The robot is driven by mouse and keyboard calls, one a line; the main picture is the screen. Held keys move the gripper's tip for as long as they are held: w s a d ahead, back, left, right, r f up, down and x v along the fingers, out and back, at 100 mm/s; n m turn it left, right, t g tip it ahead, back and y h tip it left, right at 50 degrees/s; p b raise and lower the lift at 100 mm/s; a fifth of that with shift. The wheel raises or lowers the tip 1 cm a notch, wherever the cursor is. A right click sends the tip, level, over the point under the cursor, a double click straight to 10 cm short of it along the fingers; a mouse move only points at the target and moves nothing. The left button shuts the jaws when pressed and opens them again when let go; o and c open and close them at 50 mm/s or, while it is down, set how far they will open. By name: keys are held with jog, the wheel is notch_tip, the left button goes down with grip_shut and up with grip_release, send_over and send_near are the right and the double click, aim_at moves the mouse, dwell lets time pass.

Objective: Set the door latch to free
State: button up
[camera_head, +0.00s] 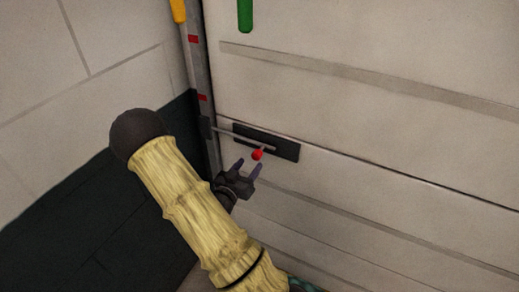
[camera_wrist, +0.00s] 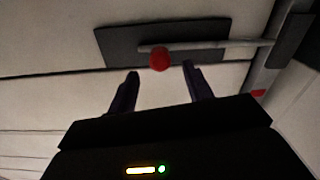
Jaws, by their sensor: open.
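The door latch is a thin grey bar with a red knob (camera_head: 257,155) on a dark plate (camera_head: 289,151) on the pale door. The bar runs left from the plate to a dark bracket (camera_head: 206,127) on the door post. My gripper (camera_head: 249,168) is open, with its fingertips just below the knob. In the wrist view the red knob (camera_wrist: 160,60) shows beyond and between the two fingertips of my gripper (camera_wrist: 160,72), against the dark plate (camera_wrist: 118,44). The fingers do not appear to be closed on the knob; I cannot tell whether either touches it.
The pale door (camera_head: 400,130) has horizontal ribs and seams. A green handle (camera_head: 245,15) is above the latch, and a yellow one (camera_head: 178,10) is at the grey post (camera_head: 193,65) with red marks. A tiled wall (camera_head: 60,90) with a dark lower part stands left.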

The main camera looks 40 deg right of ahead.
aim_at(260, 150)
jog(key=p+x, duration=0.1)
jog(key=x, duration=0.7)
jog(key=shift+w+d+p, duration=0.1)
jog(key=shift+d+p, duration=0.1)
jog(key=shift+p, duration=0.2)
grip_shut()
